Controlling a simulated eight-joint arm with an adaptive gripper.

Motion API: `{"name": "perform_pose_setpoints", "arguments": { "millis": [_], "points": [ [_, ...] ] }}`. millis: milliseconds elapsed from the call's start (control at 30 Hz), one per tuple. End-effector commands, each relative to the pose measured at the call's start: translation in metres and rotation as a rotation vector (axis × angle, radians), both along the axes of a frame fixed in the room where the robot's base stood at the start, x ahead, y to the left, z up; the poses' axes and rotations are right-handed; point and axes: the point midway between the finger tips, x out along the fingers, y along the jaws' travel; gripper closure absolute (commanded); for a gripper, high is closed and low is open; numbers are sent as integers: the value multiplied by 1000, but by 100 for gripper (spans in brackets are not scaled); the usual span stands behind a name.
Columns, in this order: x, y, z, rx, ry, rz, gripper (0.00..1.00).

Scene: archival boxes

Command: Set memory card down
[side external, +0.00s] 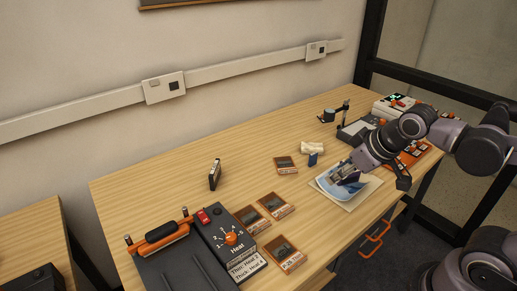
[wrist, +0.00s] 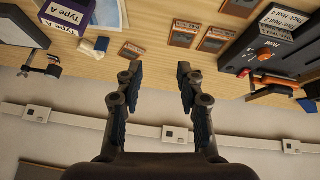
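My gripper (wrist: 156,72) is open in the wrist view, with its two fingers apart and nothing visible between them. In the side external view my gripper (side external: 345,177) is above a blue-and-white sheet (side external: 325,188) near the table's front right edge. No item is clearly recognisable as the memory card. A thin black upright item (side external: 215,174) stands alone farther left, apart from my gripper.
Several brown flat boxes (side external: 286,165) lie across the middle of the table (side external: 180,190). A dark heat sealer (side external: 232,240) with an orange bar fills the front left. A purple Type A box (wrist: 68,14) shows in the wrist view. The back left tabletop is clear.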

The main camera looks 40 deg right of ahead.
Motion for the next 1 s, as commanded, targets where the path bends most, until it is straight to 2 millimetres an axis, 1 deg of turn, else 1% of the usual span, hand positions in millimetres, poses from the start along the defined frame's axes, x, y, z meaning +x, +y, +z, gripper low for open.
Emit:
{"name": "perform_pose_setpoints", "arguments": {
  "millis": [33, 200, 467, 767, 1000],
  "points": [
    [9, -3, 3, -49, 22, 36, 62],
    [38, -20, 6, -248, 120, 179, 62],
    [87, -44, 2, -533, 295, 384, 62],
    [144, -66, -17, -824, 532, 598, 62],
    [183, -77, -44, -1019, 749, 744, 62]
  ]
}}
